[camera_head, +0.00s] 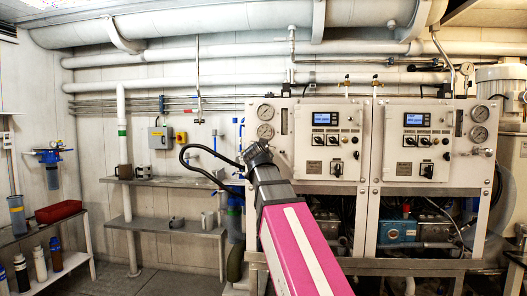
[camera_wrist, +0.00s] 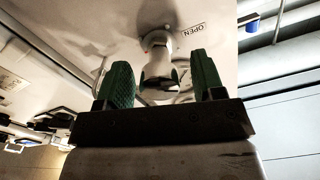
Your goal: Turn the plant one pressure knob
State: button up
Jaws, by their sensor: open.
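In the wrist view, a pale metal knob (camera_wrist: 158,68) stands out from a light panel, with an upside-down "OPEN" label beside it. The two green fingers of my gripper (camera_wrist: 162,78) are apart, one on each side of the knob in the picture. I cannot tell whether they touch it. In the head view, my gripper (camera_head: 257,154) is at the left edge of the left white control cabinet (camera_head: 340,165), below its two round gauges (camera_head: 265,121). The knob is hidden there behind my gripper and arm.
A similar cabinet (camera_head: 412,165) stands to the right, with a side handle (camera_head: 481,151). Shelves (camera_head: 165,182) with small items are on the wall at left. Black hoses (camera_head: 198,168) curve close to my gripper.

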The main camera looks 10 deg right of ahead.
jog(key=shift+w+d, duration=0.15)
jog(key=shift+w, duration=0.25)
jog(key=shift+c, duration=0.3)
jog(key=c, duration=0.9)
jog(key=shift+o, duration=0.2)
jog(key=n, duration=1.4)
